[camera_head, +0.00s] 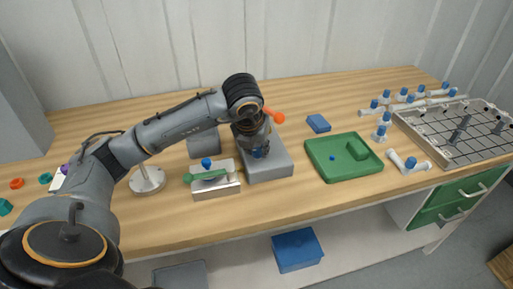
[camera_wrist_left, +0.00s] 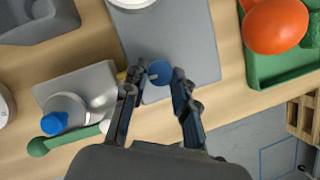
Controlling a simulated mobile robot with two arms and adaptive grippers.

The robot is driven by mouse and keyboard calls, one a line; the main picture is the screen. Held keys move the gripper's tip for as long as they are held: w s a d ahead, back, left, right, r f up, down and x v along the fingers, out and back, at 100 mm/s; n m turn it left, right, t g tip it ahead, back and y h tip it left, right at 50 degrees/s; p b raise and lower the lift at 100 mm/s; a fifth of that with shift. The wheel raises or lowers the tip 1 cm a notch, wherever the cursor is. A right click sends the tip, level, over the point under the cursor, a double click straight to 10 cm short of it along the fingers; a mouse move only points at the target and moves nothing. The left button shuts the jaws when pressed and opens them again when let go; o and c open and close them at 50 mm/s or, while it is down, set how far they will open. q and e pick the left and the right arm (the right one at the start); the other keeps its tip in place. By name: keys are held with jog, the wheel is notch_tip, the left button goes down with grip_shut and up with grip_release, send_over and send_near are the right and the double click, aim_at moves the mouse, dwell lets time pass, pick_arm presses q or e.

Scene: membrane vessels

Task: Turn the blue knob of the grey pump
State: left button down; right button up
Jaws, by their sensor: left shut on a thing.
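The grey pump (camera_head: 272,170) is a box on the wooden bench, near the middle of the head view. Its flat grey top (camera_wrist_left: 190,25) fills the upper middle of the left wrist view. The round blue knob (camera_wrist_left: 159,72) sits on that top and has a small pale mark on its left side. My left gripper (camera_head: 260,153) reaches down over the pump from above. In the left wrist view the fingers of my left gripper (camera_wrist_left: 159,78) are closed on either side of the knob. In the head view the gripper mostly hides the knob. My right gripper is not in view.
A metal fixture (camera_head: 216,185) with a blue cap and green handle stands just left of the pump. A green tray (camera_head: 325,172) lies to the right. An orange rounded thing (camera_head: 276,117) shows beside my wrist. A blue block (camera_head: 318,123) lies behind the tray.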

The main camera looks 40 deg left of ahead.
pick_arm(q)
jog(key=c, duration=1.1)
grip_release()
jog(key=shift+o, duration=0.2)
jog(key=v, duration=1.2)
jog(key=shift+f, duration=0.1)
